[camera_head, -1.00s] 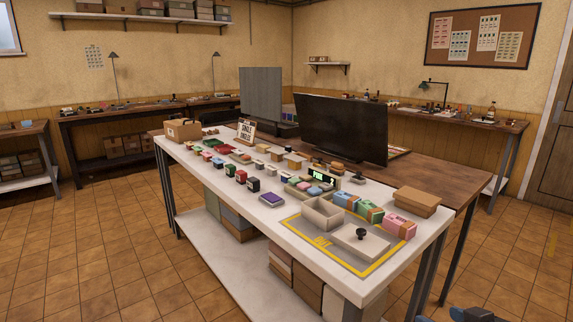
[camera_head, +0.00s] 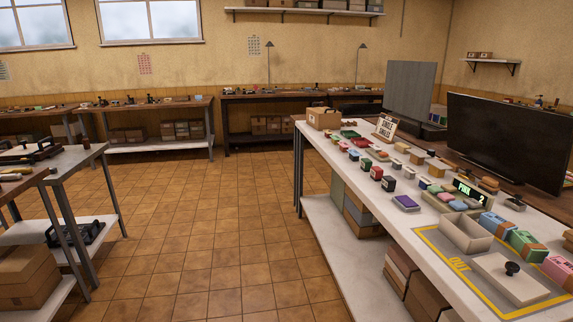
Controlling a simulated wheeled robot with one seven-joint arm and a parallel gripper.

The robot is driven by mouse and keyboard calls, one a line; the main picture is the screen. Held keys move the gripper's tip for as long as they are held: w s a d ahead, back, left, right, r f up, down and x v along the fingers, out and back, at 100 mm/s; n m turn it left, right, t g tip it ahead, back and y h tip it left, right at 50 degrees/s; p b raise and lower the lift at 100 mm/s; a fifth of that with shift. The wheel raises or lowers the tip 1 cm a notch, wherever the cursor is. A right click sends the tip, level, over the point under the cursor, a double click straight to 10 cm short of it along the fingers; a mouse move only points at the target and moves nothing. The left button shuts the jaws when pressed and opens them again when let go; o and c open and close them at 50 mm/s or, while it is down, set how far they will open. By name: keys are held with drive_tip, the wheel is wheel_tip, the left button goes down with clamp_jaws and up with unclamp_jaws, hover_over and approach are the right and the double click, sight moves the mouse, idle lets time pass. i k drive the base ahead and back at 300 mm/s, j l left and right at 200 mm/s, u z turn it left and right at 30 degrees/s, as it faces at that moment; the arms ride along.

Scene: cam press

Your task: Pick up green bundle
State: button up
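The green bundle (camera_head: 525,241), a green block with a brown band, stands on the white worktop at the right. It sits between a blue bundle (camera_head: 495,223) and a pink bundle (camera_head: 560,270), in a row behind an open pale box (camera_head: 466,232). A pale lid (camera_head: 508,281) with a black knob lies in front of it, inside the yellow outline marked OUT. My gripper is not in view.
A dark monitor (camera_head: 508,142) stands behind. Another workbench (camera_head: 75,165) is at the left. The tiled floor between them is clear.

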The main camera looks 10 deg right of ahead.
sight(528, 248)
drive_tip(key=i+j, duration=0.75)
drive_tip(key=i, duration=0.2)
